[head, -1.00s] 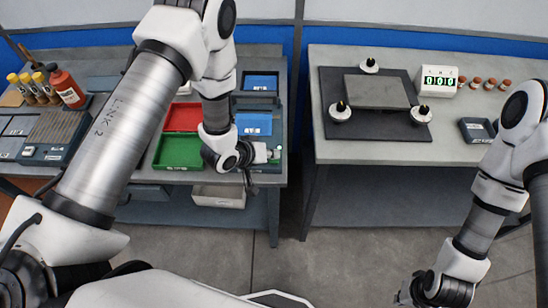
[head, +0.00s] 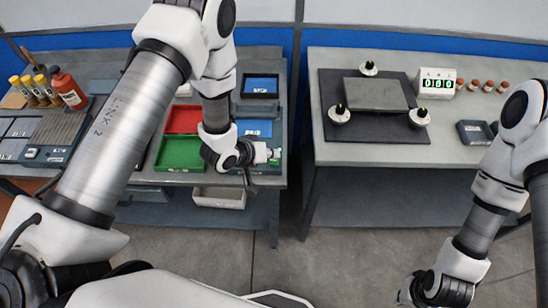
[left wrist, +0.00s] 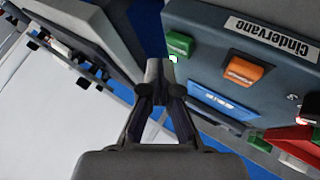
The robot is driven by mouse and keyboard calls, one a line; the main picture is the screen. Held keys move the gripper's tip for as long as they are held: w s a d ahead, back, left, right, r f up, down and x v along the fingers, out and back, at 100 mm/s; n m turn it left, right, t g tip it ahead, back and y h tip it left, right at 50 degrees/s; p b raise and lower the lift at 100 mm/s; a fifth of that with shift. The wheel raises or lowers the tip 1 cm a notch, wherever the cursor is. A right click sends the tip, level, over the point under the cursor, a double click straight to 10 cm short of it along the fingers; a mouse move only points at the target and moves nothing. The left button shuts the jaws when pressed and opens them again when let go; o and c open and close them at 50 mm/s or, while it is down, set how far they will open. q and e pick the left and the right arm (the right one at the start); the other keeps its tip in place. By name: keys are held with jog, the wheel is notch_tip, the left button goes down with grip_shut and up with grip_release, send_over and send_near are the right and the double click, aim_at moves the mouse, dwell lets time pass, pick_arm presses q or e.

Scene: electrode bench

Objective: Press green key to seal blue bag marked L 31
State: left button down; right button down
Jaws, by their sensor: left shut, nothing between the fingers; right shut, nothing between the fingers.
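In the left wrist view a green key (left wrist: 179,44) sits on a dark grey housing labelled Cindervane, next to an orange key (left wrist: 243,71). My left gripper (left wrist: 157,72) is shut and empty, its tips just beside the green key in the picture; I cannot tell whether they touch it. In the head view my left gripper (head: 250,181) is at the right part of the left bench. A blue bag-like piece (head: 254,128) lies behind the wrist, and another (head: 261,85) lies farther back. Their marks are unreadable. My right gripper (head: 412,292) is low at the bottom right, partly cut off.
Red (head: 183,118) and green (head: 178,153) trays lie left of my left wrist. A white bin (head: 219,197) is below. The right bench holds a dark mat (head: 335,80) with a plate, and a counter (head: 437,84) showing 000. A floor gap separates the benches.

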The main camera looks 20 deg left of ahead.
aim_at(272, 161)
pick_arm(q)
notch_tip(272, 161, up, 5)
jog(key=p, duration=0.4)
dwell(0.9)
